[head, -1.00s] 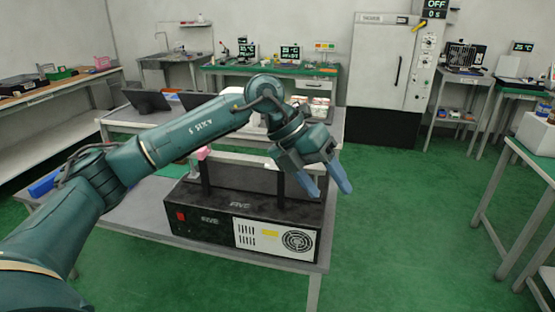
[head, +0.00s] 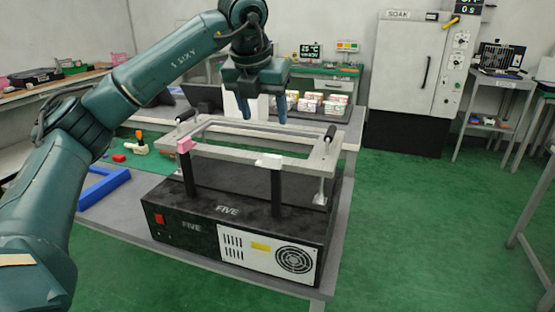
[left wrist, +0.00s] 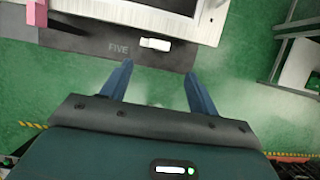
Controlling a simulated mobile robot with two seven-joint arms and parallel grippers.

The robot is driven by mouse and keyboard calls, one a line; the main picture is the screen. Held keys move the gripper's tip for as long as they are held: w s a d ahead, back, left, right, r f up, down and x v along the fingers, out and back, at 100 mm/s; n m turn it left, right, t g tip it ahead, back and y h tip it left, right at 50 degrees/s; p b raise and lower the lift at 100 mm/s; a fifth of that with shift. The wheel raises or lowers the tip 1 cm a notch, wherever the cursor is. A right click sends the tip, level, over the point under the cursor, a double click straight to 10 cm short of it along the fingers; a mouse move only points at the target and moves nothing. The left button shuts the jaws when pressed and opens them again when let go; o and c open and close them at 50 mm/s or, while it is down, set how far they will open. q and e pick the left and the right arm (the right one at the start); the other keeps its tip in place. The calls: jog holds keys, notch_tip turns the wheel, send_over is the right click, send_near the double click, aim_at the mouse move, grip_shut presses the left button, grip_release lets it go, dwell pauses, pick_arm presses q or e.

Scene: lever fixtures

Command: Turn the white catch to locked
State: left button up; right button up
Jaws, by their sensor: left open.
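The white catch (head: 269,160) sits on the front bar of a grey metal frame (head: 238,152), right of its middle. It also shows in the left wrist view (left wrist: 155,44), just beyond my fingertips. The frame stands on dark posts over a black box labelled FIVE (head: 182,227). My left gripper (head: 267,108) is open and empty. In the head view it appears above the frame's far side, pointing down. In the left wrist view the catch lies ahead of the gap between the blue fingers (left wrist: 158,70), not touching them. My right gripper is out of view.
A pink catch (head: 185,145) sits at the frame's left front corner. Black-handled levers (head: 330,133) stand at the frame's sides. A blue tray edge (head: 104,188) and small coloured parts lie left on the table.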

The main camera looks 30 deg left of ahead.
aim_at(272, 156)
pick_arm(q)
jog(key=x, duration=1.2)
jog(key=shift+a+f, duration=0.1)
jog(key=shift+f, duration=0.05)
jog(key=c, duration=1)
